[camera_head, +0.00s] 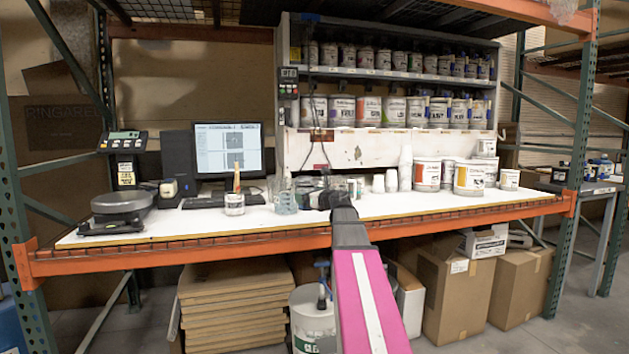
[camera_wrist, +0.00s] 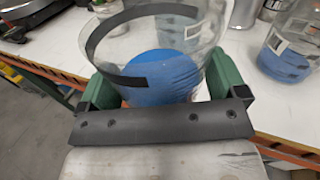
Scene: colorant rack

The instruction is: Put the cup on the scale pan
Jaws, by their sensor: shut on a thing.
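The scale (camera_head: 122,205) stands at the left end of the white bench, with a round dark pan on top. A clear cup with a black band and a blue bottom (camera_wrist: 163,78) sits between the green fingers of my gripper (camera_wrist: 158,88), which is shut on it. The cup looks upright, near the bench's front edge; I cannot tell whether it touches the bench. In the head view my gripper (camera_head: 340,196) is near the middle of the bench, well right of the scale. The held cup is hard to make out there.
A similar clear cup (camera_wrist: 290,48) stands close on the right in the wrist view. A can with a brush (camera_head: 235,204) and a keyboard (camera_head: 222,200) lie between my gripper and the scale. White cups (camera_head: 391,180) and paint cans (camera_head: 427,175) stand to the right.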

